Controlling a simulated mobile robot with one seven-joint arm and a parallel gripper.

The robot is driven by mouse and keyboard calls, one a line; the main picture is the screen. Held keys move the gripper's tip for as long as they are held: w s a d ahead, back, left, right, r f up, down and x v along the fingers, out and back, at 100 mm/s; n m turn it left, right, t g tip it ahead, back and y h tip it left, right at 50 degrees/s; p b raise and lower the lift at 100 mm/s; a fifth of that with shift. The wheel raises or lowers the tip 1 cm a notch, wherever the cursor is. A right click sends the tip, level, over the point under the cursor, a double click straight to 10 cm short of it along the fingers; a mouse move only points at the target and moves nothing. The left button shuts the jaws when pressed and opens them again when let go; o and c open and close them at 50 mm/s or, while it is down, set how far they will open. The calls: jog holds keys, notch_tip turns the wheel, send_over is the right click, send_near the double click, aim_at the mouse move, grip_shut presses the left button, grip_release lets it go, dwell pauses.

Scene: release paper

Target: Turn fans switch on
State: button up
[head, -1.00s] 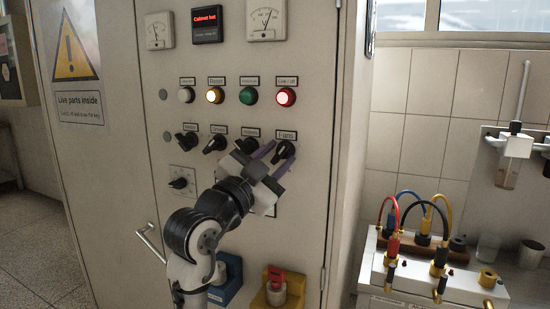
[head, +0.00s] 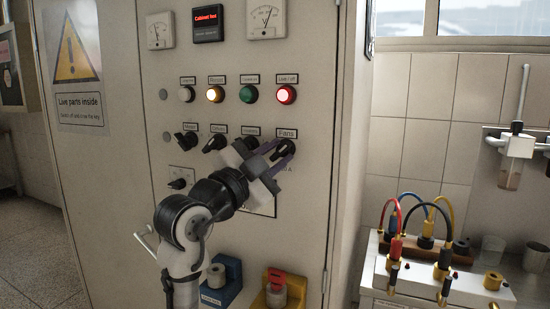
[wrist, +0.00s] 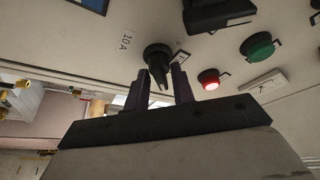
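The black fans switch (head: 284,148) is a rotary knob under the "Fans" label on the grey cabinet, at the right end of the row of knobs. Its handle lies tilted, running from upper right to lower left in the head view. My gripper (head: 273,161) is at this knob, its two dark purple fingers pointing at the panel. In the wrist view the knob (wrist: 157,58) shows just beyond my gripper (wrist: 161,80), with the handle's end between the two fingertips. Gaps show on both sides, so the fingers are open. Contact cannot be told.
Other black knobs (head: 214,143) sit left in the same row, one close to my gripper. Above are indicator lamps, the white-yellow one (head: 215,94) and the red one (head: 286,94) lit. A bench with cables (head: 425,225) stands right.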

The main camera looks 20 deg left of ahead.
jog(key=shift+o, duration=0.5)
jog(key=b+v, duration=0.2)
jog(key=v, duration=1.2)
jog(key=shift+w, duration=0.15)
